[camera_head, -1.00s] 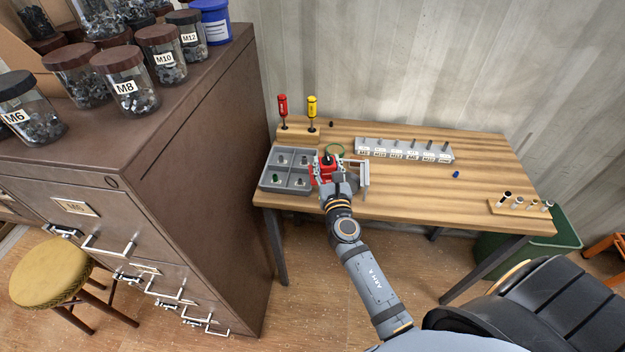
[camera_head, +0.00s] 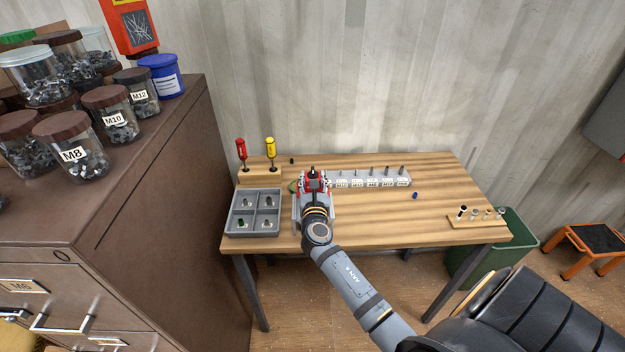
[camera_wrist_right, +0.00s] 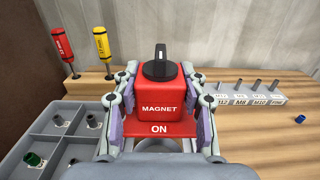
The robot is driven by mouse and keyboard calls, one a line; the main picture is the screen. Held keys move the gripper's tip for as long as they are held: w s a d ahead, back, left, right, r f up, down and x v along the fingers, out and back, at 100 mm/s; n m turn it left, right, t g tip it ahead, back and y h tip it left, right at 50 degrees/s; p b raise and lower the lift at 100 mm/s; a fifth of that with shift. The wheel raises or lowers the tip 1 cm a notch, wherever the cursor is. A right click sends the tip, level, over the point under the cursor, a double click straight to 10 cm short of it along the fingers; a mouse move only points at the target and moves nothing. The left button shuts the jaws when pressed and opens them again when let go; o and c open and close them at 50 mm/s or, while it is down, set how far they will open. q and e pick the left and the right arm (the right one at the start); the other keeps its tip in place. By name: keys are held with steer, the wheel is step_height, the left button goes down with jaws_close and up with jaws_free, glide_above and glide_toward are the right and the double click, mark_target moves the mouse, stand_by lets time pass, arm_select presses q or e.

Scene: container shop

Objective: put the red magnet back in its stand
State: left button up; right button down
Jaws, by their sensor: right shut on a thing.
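The red magnet (camera_wrist_right: 158,100) is a red block marked MAGNET and ON, with a black knob on top. It also shows in the head view (camera_head: 313,184). My right gripper (camera_wrist_right: 158,108) is shut on it, one finger on each side, and holds it upright over the table, right of the grey tray. Whether it touches anything below is hidden. A wooden block (camera_head: 260,177) at the back left holds a red (camera_head: 241,148) and a yellow screwdriver (camera_head: 270,148). I cannot make out an empty stand for the magnet. My left gripper is out of view.
The grey tray (camera_head: 231,217) has compartments with small parts, one green. A labelled rack with pegs (camera_head: 372,179) stands behind and right of the gripper. A small blue part (camera_head: 415,195) and a wooden strip with sockets (camera_head: 480,220) lie farther right. The table's front middle is clear.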

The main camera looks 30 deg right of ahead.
step_height(320, 180, down, 3)
steer(key=b, duration=0.3)
steer(key=shift+f, duration=0.2)
steer(key=shift+f+b, duration=1.7)
steer(key=shift+f, duration=0.4)
steer(key=shift+a, duration=0.1)
steer(key=c, duration=0.7)
jaws_free()
steer(key=shift+s, duration=0.1)
steer(key=shift+o, duration=0.2)
steer(key=shift+f, duration=0.1)
steer(key=v, duration=1.2)
